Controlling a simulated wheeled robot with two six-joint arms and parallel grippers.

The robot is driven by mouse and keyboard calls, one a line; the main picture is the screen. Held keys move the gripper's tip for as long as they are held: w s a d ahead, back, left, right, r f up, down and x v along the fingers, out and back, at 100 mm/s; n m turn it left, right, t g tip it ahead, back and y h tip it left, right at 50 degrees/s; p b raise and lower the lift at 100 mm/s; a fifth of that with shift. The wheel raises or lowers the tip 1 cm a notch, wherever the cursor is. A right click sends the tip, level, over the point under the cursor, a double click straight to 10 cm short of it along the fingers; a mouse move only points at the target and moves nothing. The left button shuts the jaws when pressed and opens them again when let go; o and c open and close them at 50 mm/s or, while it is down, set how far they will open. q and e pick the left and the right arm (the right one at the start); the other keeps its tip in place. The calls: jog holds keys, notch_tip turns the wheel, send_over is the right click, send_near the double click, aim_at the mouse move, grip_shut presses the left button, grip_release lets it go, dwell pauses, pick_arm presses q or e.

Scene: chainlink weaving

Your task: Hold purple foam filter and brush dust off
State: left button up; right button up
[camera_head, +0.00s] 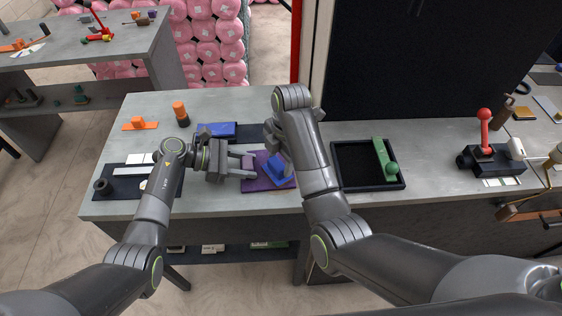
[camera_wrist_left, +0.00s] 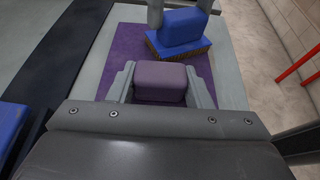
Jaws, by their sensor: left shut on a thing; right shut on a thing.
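The purple foam filter (camera_wrist_left: 160,82) is a small block between the two grey fingers of my left gripper (camera_wrist_left: 161,88), which is shut on it. In the head view the left gripper (camera_head: 248,167) holds the filter over a darker purple mat (camera_head: 258,184). A blue brush (camera_wrist_left: 182,27) with brown bristles pointing down is just beyond the filter. My right gripper (camera_wrist_left: 181,10) is shut on the brush's upper part. In the head view the brush (camera_head: 280,168) is partly hidden by my right arm. I cannot tell whether the bristles touch the filter or the mat.
A black tray (camera_head: 343,179) with a green tool (camera_head: 382,158) lies right of my right arm. A blue block (camera_head: 216,130), orange pieces (camera_head: 140,124) and a dark mat (camera_head: 107,188) with small parts are at left. A red-knobbed lever device (camera_head: 488,157) stands far right.

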jog(key=shift+w+a, duration=0.15)
jog(key=shift+w, duration=3.2)
jog(key=shift+a, duration=0.1)
jog(key=shift+s+a, duration=0.1)
jog(key=shift+a, duration=0.35)
